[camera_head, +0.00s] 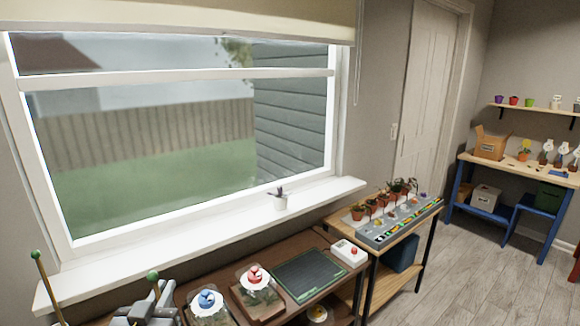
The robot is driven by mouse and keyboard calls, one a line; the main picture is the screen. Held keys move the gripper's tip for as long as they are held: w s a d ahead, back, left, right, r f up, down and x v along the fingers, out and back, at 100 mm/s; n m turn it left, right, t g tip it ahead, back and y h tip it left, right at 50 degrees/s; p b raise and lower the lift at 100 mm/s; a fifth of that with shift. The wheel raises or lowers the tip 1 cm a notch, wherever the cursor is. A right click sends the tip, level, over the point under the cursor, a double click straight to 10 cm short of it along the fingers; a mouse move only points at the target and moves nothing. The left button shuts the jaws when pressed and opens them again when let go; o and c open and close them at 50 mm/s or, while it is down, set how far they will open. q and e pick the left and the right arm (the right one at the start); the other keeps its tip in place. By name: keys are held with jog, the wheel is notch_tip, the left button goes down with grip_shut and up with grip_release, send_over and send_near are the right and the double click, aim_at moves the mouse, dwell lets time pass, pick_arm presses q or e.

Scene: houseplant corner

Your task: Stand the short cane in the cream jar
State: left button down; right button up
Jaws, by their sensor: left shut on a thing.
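A thin brown cane with a green ball tip (153,276) rises from my left gripper (146,311) at the bottom left. The gripper is shut on it, and the cane leans slightly. Its lower end is hidden by the gripper and the frame edge. A second green-tipped cane (43,275) stands tilted at the far left, apart from the gripper. Its foot is out of frame. I cannot identify the cream jar in this view. My right gripper is not in view.
A dark brown bench holds blue-topped (207,300) and red-topped (254,275) items, a green mat (308,275) and a white box (348,253). A small potted plant (280,201) stands on the white windowsill (230,232). A side table with several pots (371,207) is to the right.

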pick_arm(q)
jog(key=s+d+f, duration=0.3)
jog(key=f, duration=0.1)
jog(key=shift+s+d+f+h, duration=0.25)
jog(key=shift+s+f+h, duration=0.05)
